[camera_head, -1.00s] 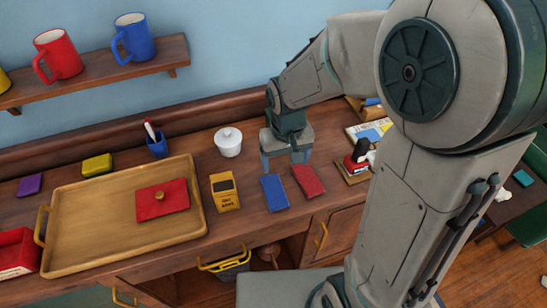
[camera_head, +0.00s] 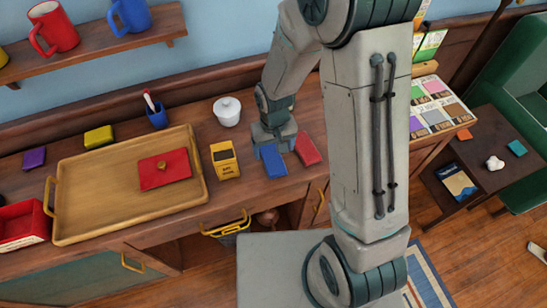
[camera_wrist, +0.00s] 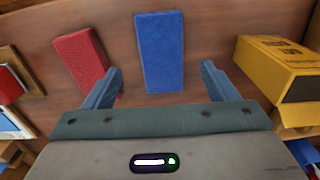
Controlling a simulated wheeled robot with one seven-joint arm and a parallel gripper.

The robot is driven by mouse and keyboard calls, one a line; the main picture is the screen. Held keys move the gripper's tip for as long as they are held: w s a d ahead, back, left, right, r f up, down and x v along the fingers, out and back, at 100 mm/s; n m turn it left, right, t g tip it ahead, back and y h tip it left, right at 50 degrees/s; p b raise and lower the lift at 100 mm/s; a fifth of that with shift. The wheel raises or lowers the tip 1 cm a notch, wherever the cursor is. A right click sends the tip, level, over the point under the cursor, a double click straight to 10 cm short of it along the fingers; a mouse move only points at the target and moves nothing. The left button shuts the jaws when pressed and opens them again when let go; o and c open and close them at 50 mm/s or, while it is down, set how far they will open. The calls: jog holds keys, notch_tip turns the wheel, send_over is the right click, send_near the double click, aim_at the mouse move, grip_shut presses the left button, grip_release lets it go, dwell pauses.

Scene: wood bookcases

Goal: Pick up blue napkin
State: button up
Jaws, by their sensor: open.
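The blue napkin (camera_head: 273,161) lies flat on the wooden counter, between the yellow box and the red napkin. It also shows in the wrist view (camera_wrist: 160,50), upright in the picture and centred ahead of my jaws. My gripper (camera_wrist: 160,84) is open and empty, its fingers to either side of the napkin's near end in that view. In the head view my gripper (camera_head: 273,146) is low over the counter, just behind the napkin. Whether the fingertips touch the counter, I cannot tell.
The red napkin (camera_head: 307,148) lies close on the right. The yellow box (camera_head: 224,160) stands on the left. A wooden tray (camera_head: 100,225) with a red item (camera_head: 165,170) lies farther left. A white lidded pot (camera_head: 227,111) stands behind. A shelf with mugs (camera_head: 133,14) hangs above.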

aim_at(273, 158)
jog(key=shift+w+a+f+p, duration=0.1)
jog(key=shift+f+p, duration=0.25)
jog(key=shift+f, duration=0.95)
jog(key=shift+w+f+p, duration=0.1)
jog(key=shift+f+p, duration=0.2)
jog(key=shift+f, duration=0.95)
jog(key=c, duration=1.1)
